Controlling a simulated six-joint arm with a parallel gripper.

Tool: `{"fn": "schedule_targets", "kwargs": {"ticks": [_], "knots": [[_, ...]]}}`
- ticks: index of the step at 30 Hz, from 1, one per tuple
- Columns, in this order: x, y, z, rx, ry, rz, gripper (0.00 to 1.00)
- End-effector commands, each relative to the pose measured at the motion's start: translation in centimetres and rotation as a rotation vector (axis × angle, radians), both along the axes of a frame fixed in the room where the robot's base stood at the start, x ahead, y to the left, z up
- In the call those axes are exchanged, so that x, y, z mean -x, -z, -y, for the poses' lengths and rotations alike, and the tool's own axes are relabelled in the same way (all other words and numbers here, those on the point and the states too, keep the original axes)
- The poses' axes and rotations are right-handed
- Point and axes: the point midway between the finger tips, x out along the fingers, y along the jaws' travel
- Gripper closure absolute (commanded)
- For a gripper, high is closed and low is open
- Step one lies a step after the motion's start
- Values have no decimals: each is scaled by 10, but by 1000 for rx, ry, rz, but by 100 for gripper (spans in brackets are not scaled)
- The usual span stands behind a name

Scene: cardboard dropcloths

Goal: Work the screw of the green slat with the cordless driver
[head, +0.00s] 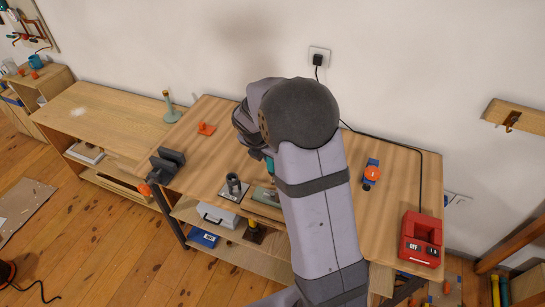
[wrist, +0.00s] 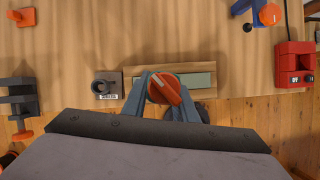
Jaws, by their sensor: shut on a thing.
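My gripper (wrist: 164,96) is shut on the cordless driver (wrist: 164,88), whose round orange-red top shows between the two fingers in the wrist view. The green slat (wrist: 203,80) lies on a wooden block directly below and behind the driver. Part of the slat (head: 266,197) also shows in the head view, left of my arm. In the head view my arm hides the gripper and most of the driver.
A dark holder (head: 233,187) stands left of the slat, its ring empty. A vise (head: 166,165) sits at the bench's left end. An orange piece (head: 206,129) lies behind. A blue-and-orange tool (head: 371,172) and a red switch box (head: 421,240) stand to the right.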

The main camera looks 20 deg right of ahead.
Motion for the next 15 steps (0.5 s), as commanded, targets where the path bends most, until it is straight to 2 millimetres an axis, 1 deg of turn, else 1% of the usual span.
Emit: {"fn": "schedule_targets", "kwargs": {"ticks": [1, 9, 15], "knots": [[0, 6, 0, 0, 0, 1, 100], [0, 27, 0, 1, -1, 1, 100], [-1, 39, 0, 1, -1, 2, 100]]}}
